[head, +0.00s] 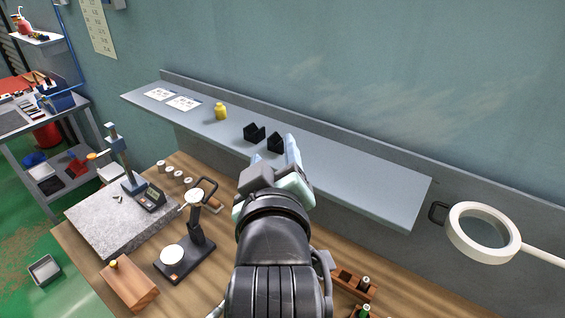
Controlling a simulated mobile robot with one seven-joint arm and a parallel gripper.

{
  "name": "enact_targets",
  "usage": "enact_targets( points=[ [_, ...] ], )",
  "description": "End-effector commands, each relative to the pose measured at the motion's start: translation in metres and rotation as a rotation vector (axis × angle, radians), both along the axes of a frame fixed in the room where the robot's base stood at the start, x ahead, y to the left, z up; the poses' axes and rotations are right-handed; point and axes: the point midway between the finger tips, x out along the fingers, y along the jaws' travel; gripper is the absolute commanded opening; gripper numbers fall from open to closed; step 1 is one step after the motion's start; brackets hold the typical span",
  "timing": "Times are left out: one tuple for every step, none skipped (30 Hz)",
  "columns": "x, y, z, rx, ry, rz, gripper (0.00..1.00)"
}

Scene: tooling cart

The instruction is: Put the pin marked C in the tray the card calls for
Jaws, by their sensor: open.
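My gripper (279,165) reaches over the bench toward the front edge of the grey wall shelf, pointing away from the camera. Its jaws are open; I see nothing held, though my arm hides part of the area. Two white printed cards (158,94) (183,103) lie at the shelf's left; their print is too small to read. A wooden rack (354,284) with dark-topped, pin-like pieces stands at the lower right, partly behind my arm. No letter C can be read. I cannot identify the trays with certainty.
The shelf (360,182) holds a yellow weight-like piece (221,111) and two black blocks (254,133) (276,144) close to my gripper. Its right part is clear. A granite plate (105,222), a dial stand (190,250) and a wooden block (130,287) crowd the bench's left. A ring magnifier (456,236) stands right.

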Motion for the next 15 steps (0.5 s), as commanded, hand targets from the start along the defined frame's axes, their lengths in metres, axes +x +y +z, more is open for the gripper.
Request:
enact_targets(
  points=[
    [-0.004,-0.004,0.056,0.091,-0.162,-0.019,0.57],
    [-0.010,-0.006,0.085,0.146,-0.249,-0.023,0.57],
    [-0.019,-0.008,0.122,0.217,-0.363,-0.019,0.57],
    [-0.029,-0.009,0.148,0.267,-0.445,-0.010,0.57],
    [-0.039,-0.010,0.171,0.313,-0.519,0.001,0.57],
    [-0.053,-0.011,0.199,0.370,-0.612,0.022,0.57],
    [-0.064,-0.012,0.217,0.408,-0.672,0.039,0.57],
    [-0.075,-0.012,0.233,0.441,-0.728,0.057,0.57],
    [-0.088,-0.013,0.250,0.479,-0.790,0.080,0.57],
    [-0.097,-0.013,0.261,0.502,-0.831,0.098,0.57],
    [-0.104,-0.013,0.270,0.523,-0.864,0.115,0.57],
    [-0.112,-0.012,0.278,0.544,-0.896,0.131,0.57],
    [-0.117,-0.013,0.283,0.555,-0.916,0.141,0.57],
    [-0.120,-0.013,0.286,0.565,-0.929,0.148,0.57],
    [-0.124,-0.013,0.289,0.571,-0.942,0.155,0.57]
  ],
)
